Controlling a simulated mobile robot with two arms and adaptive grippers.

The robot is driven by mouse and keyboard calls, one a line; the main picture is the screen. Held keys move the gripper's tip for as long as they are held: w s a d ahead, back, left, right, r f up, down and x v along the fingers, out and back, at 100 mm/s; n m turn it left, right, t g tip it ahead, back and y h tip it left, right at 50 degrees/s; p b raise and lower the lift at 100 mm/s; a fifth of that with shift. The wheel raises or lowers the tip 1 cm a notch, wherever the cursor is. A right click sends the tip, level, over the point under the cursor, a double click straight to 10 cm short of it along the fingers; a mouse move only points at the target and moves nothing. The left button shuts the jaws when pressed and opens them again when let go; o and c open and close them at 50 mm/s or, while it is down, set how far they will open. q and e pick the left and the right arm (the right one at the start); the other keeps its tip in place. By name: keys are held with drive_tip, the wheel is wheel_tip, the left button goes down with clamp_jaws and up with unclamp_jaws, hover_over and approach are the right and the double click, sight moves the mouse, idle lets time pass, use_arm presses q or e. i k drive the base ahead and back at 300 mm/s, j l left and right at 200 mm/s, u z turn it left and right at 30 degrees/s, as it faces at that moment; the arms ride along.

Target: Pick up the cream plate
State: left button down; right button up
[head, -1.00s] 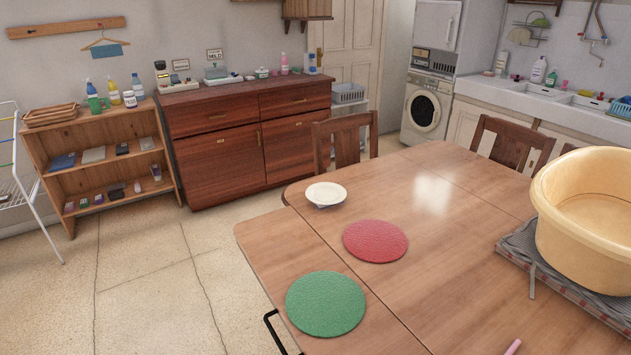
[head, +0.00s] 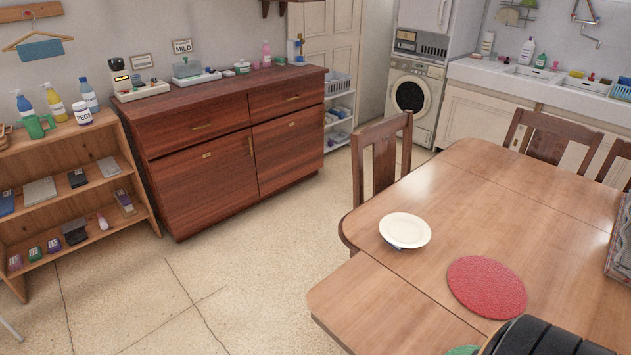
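The cream plate (head: 405,230) lies near the far left edge of the wooden table (head: 480,215) in the head view. It seems slightly raised, with a small dark thing showing under its front rim. A dark rounded part of my own arm shows at the bottom right, in front of the table's near part. No gripper fingers show, and nothing touches the plate.
A red round mat (head: 487,287) lies nearer than the plate, and a green mat (head: 462,351) is mostly hidden. A wooden chair (head: 382,160) stands behind the plate. A dresser (head: 225,140) and a shelf (head: 75,200) line the wall. Floor left of the table is clear.

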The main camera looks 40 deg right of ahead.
sight(402, 230)
drive_tip(key=i+z, duration=0.25)
drive_tip(key=i, duration=0.15)
drive_tip(key=i+j+z, duration=0.25)
drive_tip(key=i, duration=0.2)
drive_tip(key=i+j+z, duration=0.25)
drive_tip(key=i, duration=0.15)
drive_tip(key=l, duration=0.1)
